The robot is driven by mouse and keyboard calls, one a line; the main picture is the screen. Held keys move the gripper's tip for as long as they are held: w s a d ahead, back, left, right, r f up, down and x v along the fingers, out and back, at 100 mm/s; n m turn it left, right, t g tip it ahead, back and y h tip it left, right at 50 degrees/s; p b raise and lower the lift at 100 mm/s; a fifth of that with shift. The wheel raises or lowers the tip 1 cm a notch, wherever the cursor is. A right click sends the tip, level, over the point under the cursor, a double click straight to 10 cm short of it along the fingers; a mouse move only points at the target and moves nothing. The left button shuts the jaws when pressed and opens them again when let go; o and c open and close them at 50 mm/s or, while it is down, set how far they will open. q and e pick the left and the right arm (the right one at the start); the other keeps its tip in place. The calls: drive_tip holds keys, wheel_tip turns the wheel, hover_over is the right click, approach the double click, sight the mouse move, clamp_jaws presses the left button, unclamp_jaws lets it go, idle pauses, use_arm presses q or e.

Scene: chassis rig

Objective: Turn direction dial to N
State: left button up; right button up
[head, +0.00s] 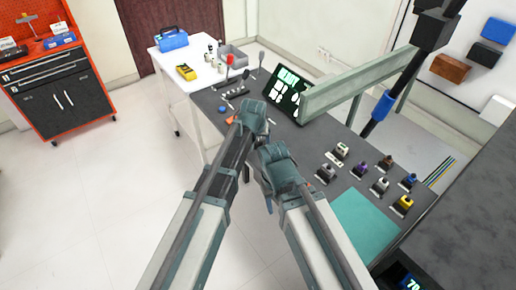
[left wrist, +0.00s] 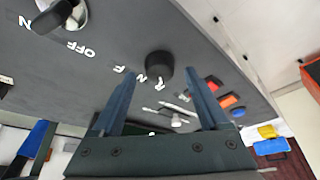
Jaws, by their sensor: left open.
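The direction dial (left wrist: 158,65) is a round black knob on the dark grey panel in the left wrist view. White letters F, N and R lie along its near side. I cannot make out a pointer mark on it. My left gripper (left wrist: 161,73) is open, with one finger on each side of the dial in this view; I cannot tell whether they touch it. In the head view my left gripper (head: 252,116) is over the bench's left part and the dial is not discernible. My right gripper (head: 279,172) is beside it, its fingers hidden.
Another knob (left wrist: 62,14) with an OFF label is at the wrist view's upper left. Red (left wrist: 214,83) and orange (left wrist: 228,101) switches are right of the dial. In the head view, a screen (head: 286,92) stands behind my grippers, and several small coloured blocks sit right, near a teal mat (head: 364,222).

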use_arm(q)
drive_tip(key=shift+w+f, duration=0.25)
drive_tip(key=shift+f, duration=0.35)
use_arm(e)
drive_tip(key=shift+f, duration=0.6)
use_arm(q)
clamp_jaws()
drive_tip(key=m+h, duration=0.1)
drive_tip(key=m, duration=0.1)
drive_tip(key=m+h, duration=0.1)
drive_tip(key=m, duration=0.1)
drive_tip(key=shift+a+m+g, duration=0.1)
drive_tip(key=shift+m+g, duration=0.2)
drive_tip(key=shift+m, duration=0.1)
drive_tip(key=shift+w+m+g+h, duration=0.1)
drive_tip(key=shift+m+g+h, duration=0.35)
drive_tip(key=shift+m, duration=1.45)
drive_tip(key=shift+a, duration=0.1)
